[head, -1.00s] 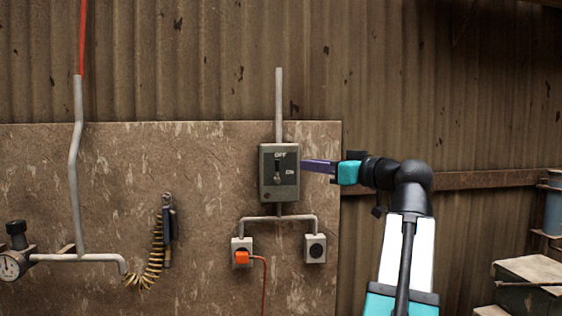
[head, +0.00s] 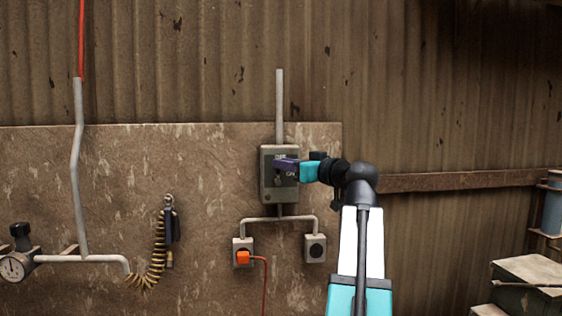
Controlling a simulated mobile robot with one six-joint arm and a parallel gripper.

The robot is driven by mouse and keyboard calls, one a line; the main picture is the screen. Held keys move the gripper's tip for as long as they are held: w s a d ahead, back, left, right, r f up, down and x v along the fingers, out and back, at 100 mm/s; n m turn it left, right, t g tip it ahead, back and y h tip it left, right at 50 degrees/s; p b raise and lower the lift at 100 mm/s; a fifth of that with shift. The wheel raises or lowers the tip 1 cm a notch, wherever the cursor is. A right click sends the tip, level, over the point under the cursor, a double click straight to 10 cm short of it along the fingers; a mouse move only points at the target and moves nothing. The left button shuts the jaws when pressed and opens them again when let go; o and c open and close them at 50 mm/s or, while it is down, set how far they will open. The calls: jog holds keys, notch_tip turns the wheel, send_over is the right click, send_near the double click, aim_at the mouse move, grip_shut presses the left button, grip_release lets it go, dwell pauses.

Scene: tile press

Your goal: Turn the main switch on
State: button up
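The main switch is a grey box (head: 268,192) on the wall panel, with a grey pipe rising from its top. Its lever and most of its OFF label are now hidden behind my gripper; part of the ON label shows below the fingers.
Two sockets sit below the box: the left one (head: 236,246) holds an orange plug (head: 243,257) with a red cable, the right one (head: 315,248) is empty. A coiled yellow hose (head: 155,262) and a pressure gauge (head: 13,268) are further left.

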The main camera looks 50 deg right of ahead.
jog(key=shift+w+d, duration=0.1)
jog(key=shift+w, duration=0.6)
